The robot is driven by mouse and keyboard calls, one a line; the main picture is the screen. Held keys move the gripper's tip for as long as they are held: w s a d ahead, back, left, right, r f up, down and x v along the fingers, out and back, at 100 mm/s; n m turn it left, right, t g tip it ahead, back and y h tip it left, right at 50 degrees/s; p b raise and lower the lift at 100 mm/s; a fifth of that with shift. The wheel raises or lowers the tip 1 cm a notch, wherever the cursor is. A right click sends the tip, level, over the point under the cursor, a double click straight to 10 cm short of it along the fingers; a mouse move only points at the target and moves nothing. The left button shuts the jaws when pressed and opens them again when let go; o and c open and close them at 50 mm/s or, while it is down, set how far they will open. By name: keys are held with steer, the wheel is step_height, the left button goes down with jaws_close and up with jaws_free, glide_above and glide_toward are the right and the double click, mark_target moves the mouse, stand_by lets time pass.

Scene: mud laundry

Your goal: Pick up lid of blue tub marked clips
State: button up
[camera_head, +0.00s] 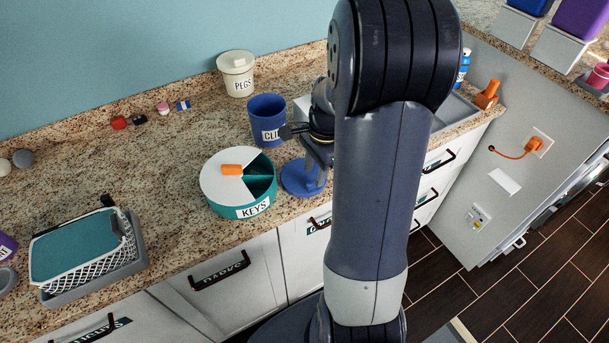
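The blue tub marked "CLI…" (267,114) stands upright and open on the granite counter; the rest of its label is hidden behind my gripper. A round blue lid (296,184) with a raised middle is to the right of the keys tub and in front of the blue tub, near the counter's front edge. I cannot tell whether it rests on the counter or is slightly above it. My gripper (314,164) points down at the lid's middle. The fingers are small and partly hidden, so their grip on the lid is unclear.
A round teal tub marked KEYS (240,204), with a white part-cover and orange handle, stands close left of the lid. A white PEGS jar (237,75) is at the back. A lidded basket (85,250) sits left. Counter between basket and keys tub is clear.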

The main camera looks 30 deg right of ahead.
mark_target(313, 181)
steer(key=shift+a+f, duration=0.15)
steer(key=shift+f, duration=1.4)
jaws_close()
